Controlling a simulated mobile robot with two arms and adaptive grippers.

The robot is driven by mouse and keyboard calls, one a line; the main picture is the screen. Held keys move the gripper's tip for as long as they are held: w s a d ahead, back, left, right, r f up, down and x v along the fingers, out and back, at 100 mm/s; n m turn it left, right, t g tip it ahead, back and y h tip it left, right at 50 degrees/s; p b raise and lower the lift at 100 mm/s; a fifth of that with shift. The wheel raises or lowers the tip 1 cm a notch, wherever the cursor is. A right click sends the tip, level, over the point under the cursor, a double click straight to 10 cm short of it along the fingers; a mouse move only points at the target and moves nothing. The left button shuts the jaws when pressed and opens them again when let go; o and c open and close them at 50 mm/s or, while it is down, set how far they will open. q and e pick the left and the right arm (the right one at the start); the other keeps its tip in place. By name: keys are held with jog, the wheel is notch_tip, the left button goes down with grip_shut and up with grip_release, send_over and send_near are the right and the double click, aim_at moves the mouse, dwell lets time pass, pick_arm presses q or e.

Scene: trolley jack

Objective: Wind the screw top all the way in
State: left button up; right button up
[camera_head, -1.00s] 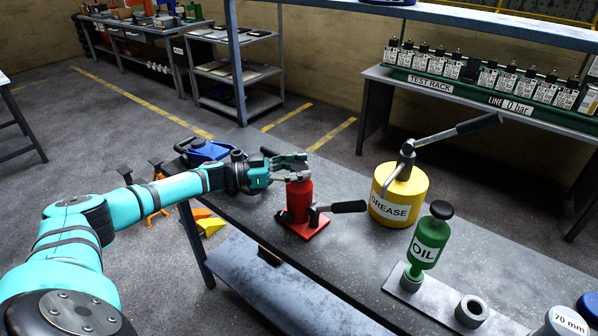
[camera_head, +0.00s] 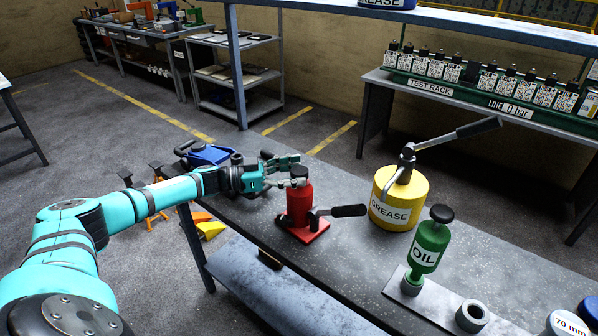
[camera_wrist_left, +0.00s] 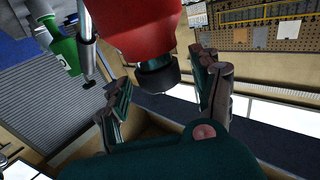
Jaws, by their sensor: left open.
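A red bottle jack (camera_head: 299,205) stands upright on its red base plate on the grey bench. Its dark screw top (camera_head: 299,172) sits at the upper end of the red body. My left gripper (camera_head: 285,170) is open at the height of the screw top, its fingers reaching in from the left. In the left wrist view, the dark screw top (camera_wrist_left: 157,77) shows between and beyond the two spread fingers of the gripper (camera_wrist_left: 165,92), with the red body above it in the picture. I see no clear contact. My right gripper is not in view.
The jack's black handle (camera_head: 348,211) sticks out to the right. A yellow grease pot (camera_head: 398,212) with a lever and a green oil can (camera_head: 429,245) stand to the right on the bench (camera_head: 330,265). A blue jack (camera_head: 208,154) lies behind my left wrist.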

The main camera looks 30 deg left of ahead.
pick_arm(q)
jog(key=v, duration=1)
jog(key=shift+s+a, duration=0.2)
jog(key=shift+s, duration=0.05)
